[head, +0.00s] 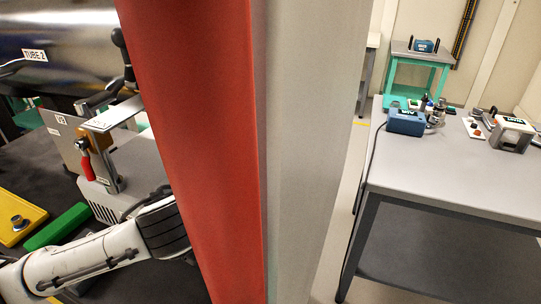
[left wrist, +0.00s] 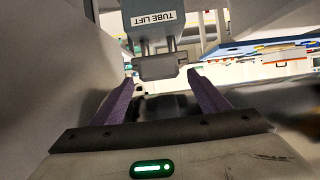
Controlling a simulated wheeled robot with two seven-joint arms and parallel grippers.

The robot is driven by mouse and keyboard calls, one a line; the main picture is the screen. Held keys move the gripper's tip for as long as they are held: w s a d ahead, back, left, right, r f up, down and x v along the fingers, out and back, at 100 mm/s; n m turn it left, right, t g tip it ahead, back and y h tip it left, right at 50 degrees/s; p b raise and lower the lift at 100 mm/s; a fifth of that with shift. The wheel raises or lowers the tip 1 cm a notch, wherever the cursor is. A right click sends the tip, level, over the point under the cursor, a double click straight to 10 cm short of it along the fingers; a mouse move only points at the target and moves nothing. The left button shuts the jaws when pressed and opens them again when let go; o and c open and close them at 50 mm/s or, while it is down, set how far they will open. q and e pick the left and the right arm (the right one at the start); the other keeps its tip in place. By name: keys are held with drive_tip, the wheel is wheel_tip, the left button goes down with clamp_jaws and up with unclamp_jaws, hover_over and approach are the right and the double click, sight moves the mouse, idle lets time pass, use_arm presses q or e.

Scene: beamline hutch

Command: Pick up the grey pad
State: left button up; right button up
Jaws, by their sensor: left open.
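A grey block-like pad (left wrist: 162,67) shows in the left wrist view, below a grey box labelled TUBE LIFT (left wrist: 153,20). Two short rods join the pad to the box. My left gripper (left wrist: 160,80) is open, with its two purple fingers pointing toward the pad. The fingertips appear on either side of the pad's lower edge in the picture. I cannot tell how far they are from it, and nothing is seen held. In the head view my left arm enters at the lower left and its hand is hidden behind a red upright. My right gripper is not in view.
A tall red (head: 205,150) and grey (head: 315,150) upright blocks the middle of the head view. At left are a metal tube labelled TUBE 2 (head: 75,45), a green block (head: 57,227) and a yellow plate (head: 22,212). A grey table (head: 450,170) with instruments stands right.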

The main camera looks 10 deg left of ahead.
sight(260, 167)
use_arm(q)
drive_tip(key=x, duration=0.4)
drive_tip(key=shift+w, duration=0.3)
drive_tip(key=shift+w+d+f, duration=0.1)
drive_tip(key=shift+w+f, duration=0.05)
drive_tip(key=shift+w, duration=0.05)
drive_tip(key=c, duration=1.2)
drive_tip(key=shift+c, duration=1.4)
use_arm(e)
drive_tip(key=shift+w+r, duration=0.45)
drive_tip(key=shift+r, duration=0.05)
use_arm(q)
drive_tip(key=shift+r+p, duration=0.25)
drive_tip(key=shift+p, duration=0.15)
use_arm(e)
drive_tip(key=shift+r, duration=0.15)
